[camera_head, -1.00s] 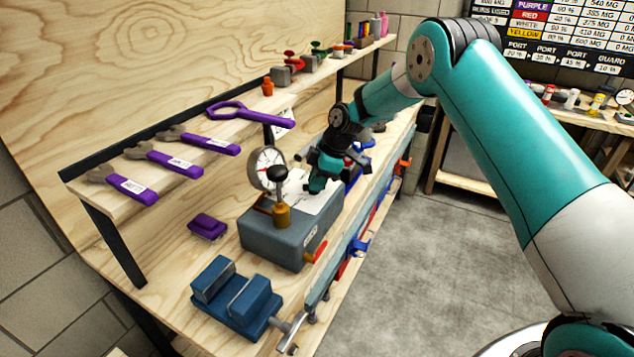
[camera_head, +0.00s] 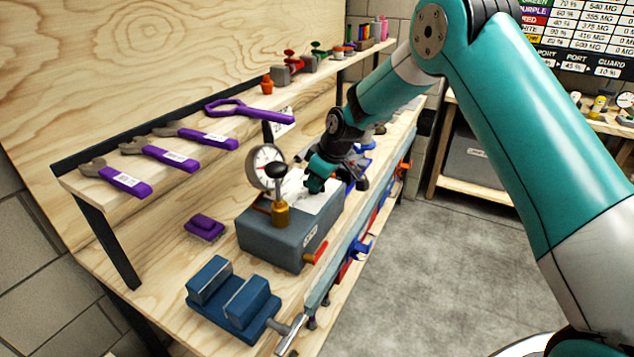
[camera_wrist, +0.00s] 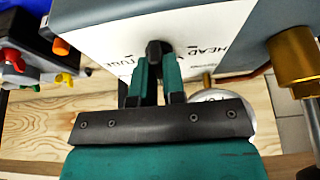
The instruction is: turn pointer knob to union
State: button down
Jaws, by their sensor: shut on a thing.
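The black pointer knob (camera_wrist: 154,48) sits on the white label plate (camera_wrist: 110,28) on top of a grey-blue test block (camera_head: 280,240). My gripper (camera_wrist: 156,66) is shut on the knob, one teal finger on each side. In the head view my gripper (camera_head: 317,182) comes down onto the plate and hides the knob. The word HEAD shows on the plate right of the knob. Another label left of the knob is partly hidden by a finger. I cannot read a UNION mark, nor tell exactly where the knob points.
A blue vise (camera_head: 235,300) and a purple piece (camera_head: 205,227) are nearby. Purple wrenches (camera_head: 170,157) lie on the shelf above.

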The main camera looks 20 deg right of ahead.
dwell(0.4)
jog(key=c, duration=1.2)
grip_release()
jog(key=b+v, duration=0.2)
jog(key=v, duration=1.5)
jog(key=shift+r, duration=0.3)
jog(key=shift+s+a, duration=0.1)
